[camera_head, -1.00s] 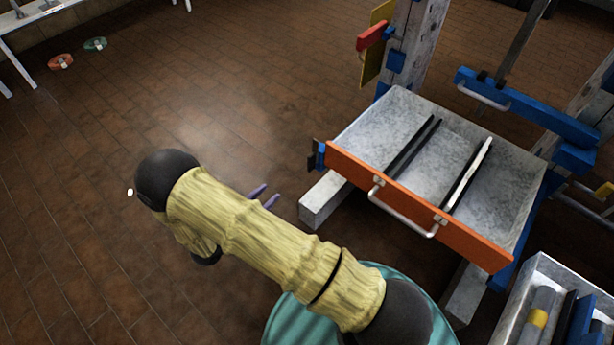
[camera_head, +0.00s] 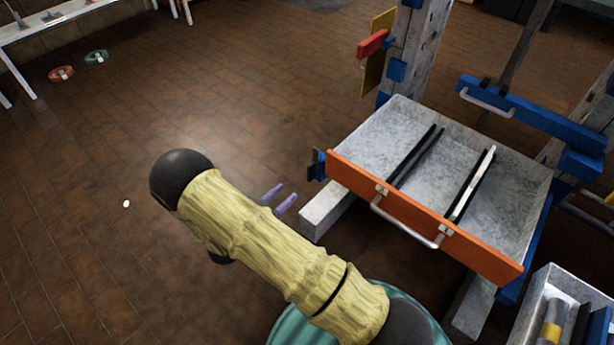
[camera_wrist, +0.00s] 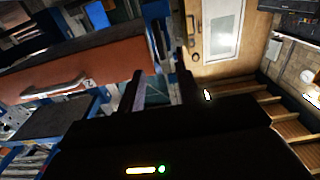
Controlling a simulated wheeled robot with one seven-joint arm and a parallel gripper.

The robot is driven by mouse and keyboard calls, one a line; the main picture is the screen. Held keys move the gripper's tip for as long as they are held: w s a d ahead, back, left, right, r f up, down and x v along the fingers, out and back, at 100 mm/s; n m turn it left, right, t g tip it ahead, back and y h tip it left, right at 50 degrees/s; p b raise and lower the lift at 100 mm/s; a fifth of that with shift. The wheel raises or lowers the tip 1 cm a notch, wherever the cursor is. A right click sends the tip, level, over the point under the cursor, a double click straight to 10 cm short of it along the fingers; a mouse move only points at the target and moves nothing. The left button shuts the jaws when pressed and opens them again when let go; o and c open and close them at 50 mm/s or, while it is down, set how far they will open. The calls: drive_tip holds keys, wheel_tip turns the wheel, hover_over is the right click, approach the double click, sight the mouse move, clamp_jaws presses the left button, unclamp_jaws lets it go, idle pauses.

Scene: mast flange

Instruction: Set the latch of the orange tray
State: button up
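The orange tray (camera_head: 424,219) is a grey open tray with an orange front panel and a metal bar handle. A small blue and dark piece, which looks like its latch (camera_head: 317,164), sits at the left end of the panel. My gripper (camera_head: 280,198) is left of and below this piece in the head view, apart from it; my arm partly hides it. In the wrist view, the two fingers (camera_wrist: 162,90) stand apart with nothing held between them. The orange panel (camera_wrist: 85,66) and its handle are left of the fingers there. The latch's exact setting is too small to tell.
A post with a red piece (camera_head: 372,43) and a yellow plate stands behind the tray. A blue bar with a handle (camera_head: 529,111) is at the right. A grey bin (camera_head: 541,290) is at lower right. Open brick floor (camera_head: 120,205) lies to the left.

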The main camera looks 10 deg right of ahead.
sight(308, 173)
drive_tip(key=b+x, duration=0.3)
drive_tip(key=x, duration=0.7)
drive_tip(key=shift+f+b, duration=0.1)
drive_tip(key=shift+b, duration=0.2)
drive_tip(key=shift+w+d, duration=0.25)
drive_tip(key=shift+d, duration=0.05)
clamp_jaws()
